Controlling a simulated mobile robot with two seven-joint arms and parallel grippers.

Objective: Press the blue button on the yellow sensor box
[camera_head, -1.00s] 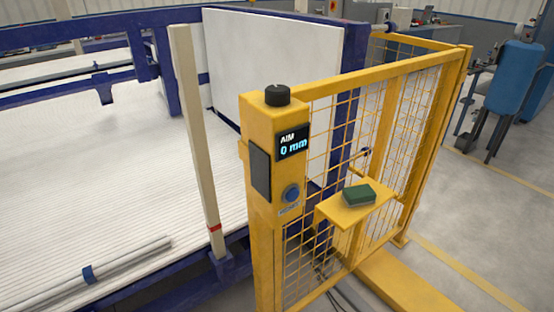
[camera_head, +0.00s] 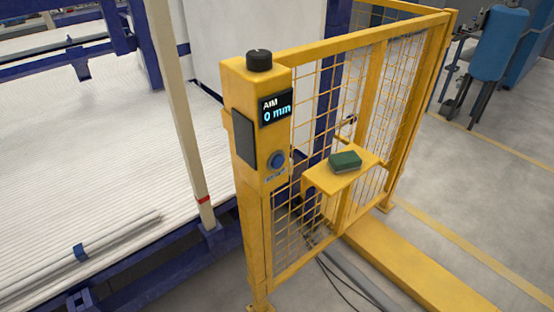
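The yellow sensor box (camera_head: 241,89) tops a yellow post at the near corner of a mesh fence. Its blue button (camera_head: 277,160) is a round button on the front face, below a dark display (camera_head: 275,108) that reads "AIM 0 mm". A black knob (camera_head: 259,60) sits on top of the box, and a dark panel (camera_head: 244,138) is on its left side. Neither of my grippers shows in the head view, and nothing is touching the button.
A yellow mesh fence (camera_head: 362,45) runs back to the right from the box. A yellow shelf (camera_head: 322,180) holds a green block (camera_head: 345,161). A blue-framed bed with pipes (camera_head: 90,247) and a beige post (camera_head: 176,105) stand left. Grey floor (camera_head: 480,210) is clear at right.

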